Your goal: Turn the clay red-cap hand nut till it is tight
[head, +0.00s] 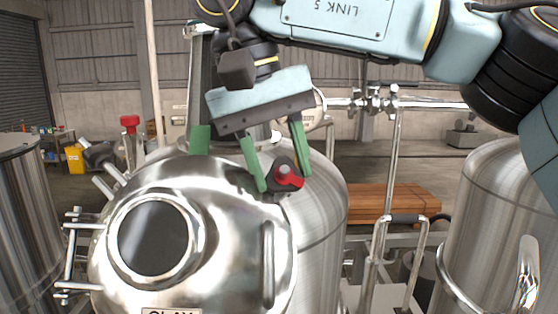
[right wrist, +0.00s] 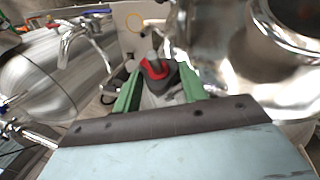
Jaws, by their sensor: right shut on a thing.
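The clay tank (head: 220,205) is a shiny steel vessel with a round dark port and a partly cut-off "CLAY" label at the bottom of the head view. The hand nut (head: 287,177) has a red cap on a dark body and sits at the tank's upper right edge. My right gripper (head: 284,182) reaches down from above, its green fingers on either side of the nut and shut on it. In the right wrist view, the nut (right wrist: 157,70) shows between the green fingertips. Its thread is hidden. My left gripper is not identifiable.
A second steel tank (head: 325,215) stands close behind the nut. Another tank (head: 490,220) is at the right, with pipework (head: 385,103) between. A red knob (head: 130,122) stands at the left. Timber (head: 385,203) lies on the floor behind.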

